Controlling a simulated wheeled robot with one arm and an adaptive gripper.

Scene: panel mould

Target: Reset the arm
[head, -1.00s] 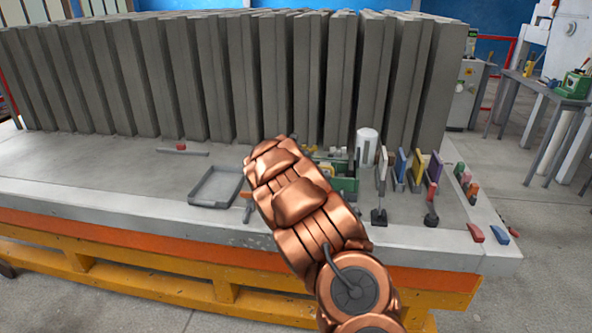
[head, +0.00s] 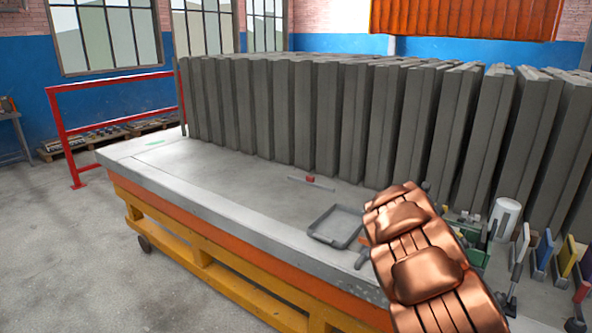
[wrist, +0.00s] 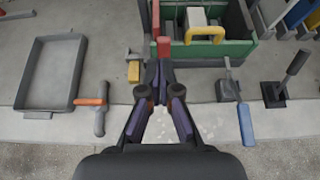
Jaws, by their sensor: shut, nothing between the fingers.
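My gripper (wrist: 160,82) shows in the wrist view with its dark fingers together and nothing between them. It is over the front edge of the grey table, just in front of a green box (wrist: 212,52). In the head view my copper arm reaches over the table's front edge from the lower right and hides the gripper. The green box (head: 478,257) is partly hidden behind the arm there.
A grey tray (wrist: 45,105) and an orange-handled tool (wrist: 99,120) lie left of my gripper; a blue-handled tool (wrist: 245,122) and a black-based tool (wrist: 272,95) are right. Tall grey panels (head: 330,115) line the table's back. Floor (head: 70,240) at left is clear.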

